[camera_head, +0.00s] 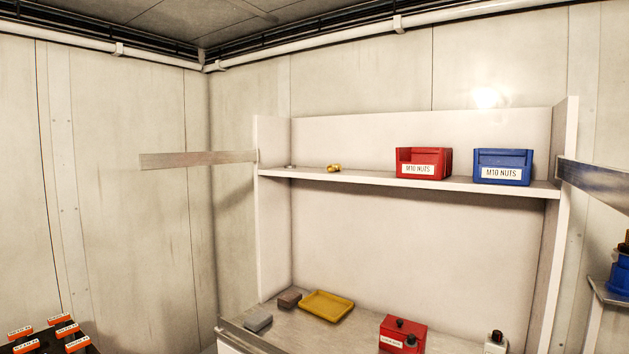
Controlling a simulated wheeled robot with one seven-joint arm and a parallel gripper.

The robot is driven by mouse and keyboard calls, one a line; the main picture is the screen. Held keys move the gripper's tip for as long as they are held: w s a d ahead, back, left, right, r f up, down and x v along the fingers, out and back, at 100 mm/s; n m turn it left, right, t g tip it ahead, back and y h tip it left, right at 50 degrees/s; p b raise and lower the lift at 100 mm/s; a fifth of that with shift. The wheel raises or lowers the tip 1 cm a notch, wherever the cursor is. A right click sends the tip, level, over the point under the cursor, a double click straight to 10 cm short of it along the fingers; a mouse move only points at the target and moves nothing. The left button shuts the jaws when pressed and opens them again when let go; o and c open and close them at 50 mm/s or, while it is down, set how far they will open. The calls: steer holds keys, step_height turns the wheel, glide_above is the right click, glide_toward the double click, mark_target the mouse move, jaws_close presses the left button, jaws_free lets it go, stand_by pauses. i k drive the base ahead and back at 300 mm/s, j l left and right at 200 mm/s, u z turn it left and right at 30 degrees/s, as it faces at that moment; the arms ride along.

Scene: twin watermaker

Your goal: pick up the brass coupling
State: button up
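A small brass-coloured piece (334,168), which looks like the brass coupling, lies on the upper white shelf (480,184), left of its middle and near the front edge. It is too small to make out its shape well. Nothing touches it that I can see. My gripper is not in view.
On the same shelf stand a red bin (423,162) and a blue bin (503,166), both labelled M10 NUTS. The bench below holds a yellow tray (326,306), a red box (402,335) and grey and brown blocks. Side panels close both shelf ends.

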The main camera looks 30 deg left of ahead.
mark_target(337, 167)
steer(key=u, duration=1.1)
steer(key=i+j+z, duration=0.25)
steer(key=j, duration=0.4)
steer(key=i+j+z, duration=0.1)
steer(key=i+j, duration=0.2)
steer(key=i+j+z, duration=0.15)
steer(key=j, duration=0.25)
steer(key=i+j+z, duration=0.1)
steer(key=j, duration=0.3)
